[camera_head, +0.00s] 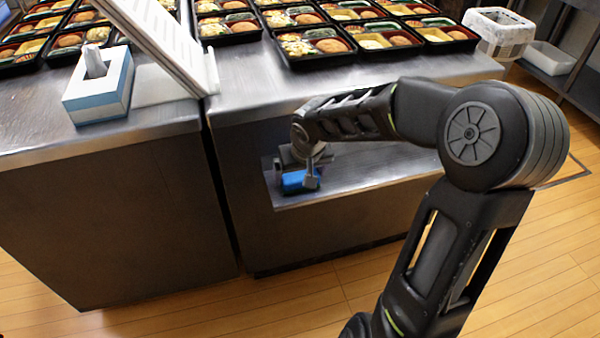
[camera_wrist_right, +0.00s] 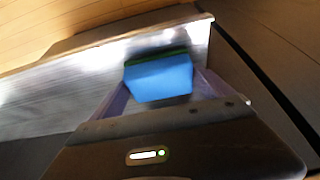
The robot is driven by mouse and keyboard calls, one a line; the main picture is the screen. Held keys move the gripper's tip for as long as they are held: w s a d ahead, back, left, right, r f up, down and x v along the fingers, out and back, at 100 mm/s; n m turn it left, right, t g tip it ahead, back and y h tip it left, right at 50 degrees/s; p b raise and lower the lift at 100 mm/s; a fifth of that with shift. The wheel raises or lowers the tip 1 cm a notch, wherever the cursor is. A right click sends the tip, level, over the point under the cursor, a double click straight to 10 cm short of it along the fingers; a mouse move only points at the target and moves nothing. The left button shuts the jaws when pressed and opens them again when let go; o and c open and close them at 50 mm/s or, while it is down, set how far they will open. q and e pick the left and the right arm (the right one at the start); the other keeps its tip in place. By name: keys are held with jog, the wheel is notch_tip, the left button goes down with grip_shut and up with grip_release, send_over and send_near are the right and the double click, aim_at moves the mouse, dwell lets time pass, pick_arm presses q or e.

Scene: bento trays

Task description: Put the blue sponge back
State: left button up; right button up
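The blue sponge (camera_head: 297,181) is at the left end of a low metal shelf on the front of the counter, partly hidden by my right gripper (camera_head: 312,180). In the right wrist view the blue sponge (camera_wrist_right: 160,79) shows a dark green layer along its far edge. The fingers of my right gripper (camera_wrist_right: 160,88) lie against both sides of it, shut on it. I cannot tell whether the sponge rests on the shelf or is just above it. My left gripper is not in view.
The low shelf (camera_head: 375,172) is bare to the right of the sponge. The counter top (camera_head: 260,85) above holds several filled bento trays (camera_head: 310,45). A tissue box (camera_head: 98,86) stands at the left beside a white slanted panel (camera_head: 160,35). A white bin (camera_head: 497,35) is at the back right.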

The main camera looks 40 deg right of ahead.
jog(key=shift+o, duration=0.8)
jog(key=shift+r+p, duration=0.35)
jog(key=shift+r, duration=0.05)
jog(key=p+v, duration=0.3)
jog(key=v, duration=0.8)
jog(key=shift+r, duration=0.25)
jog(key=shift+s+a, duration=0.1)
